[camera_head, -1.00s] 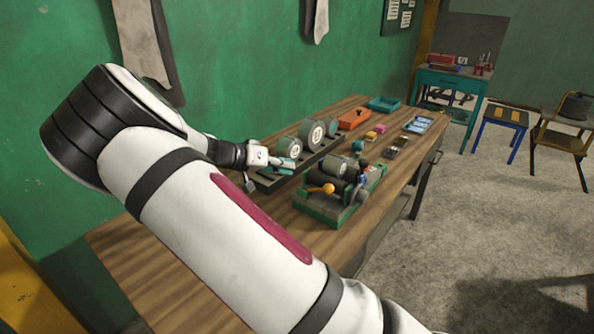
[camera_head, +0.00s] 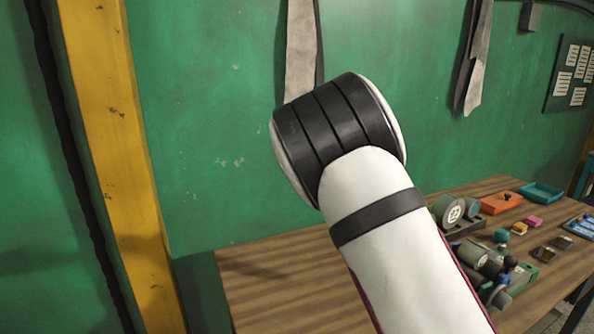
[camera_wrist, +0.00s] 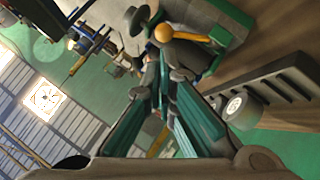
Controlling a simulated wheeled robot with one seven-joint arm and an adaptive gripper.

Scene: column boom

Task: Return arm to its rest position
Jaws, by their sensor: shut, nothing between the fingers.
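My arm (camera_head: 385,230) rises from the lower right of the head view, and its black-banded elbow stands in front of the green wall. My gripper is hidden in the head view. In the wrist view my gripper (camera_wrist: 158,82) shows its teal-padded fingers converging, shut with nothing held. Beyond the fingertips is a green-based fixture (camera_wrist: 225,22) with an orange-yellow knob (camera_wrist: 163,33). I cannot tell the exact gap between fingertips and fixture.
The wooden workbench (camera_head: 275,290) has a bare left end. To its right are grey-green rollers (camera_head: 450,210), the fixture, an orange tray (camera_head: 502,203) and a teal tray (camera_head: 541,192). A slotted dark rack (camera_wrist: 275,80) shows in the wrist view. A yellow post (camera_head: 125,150) stands at left.

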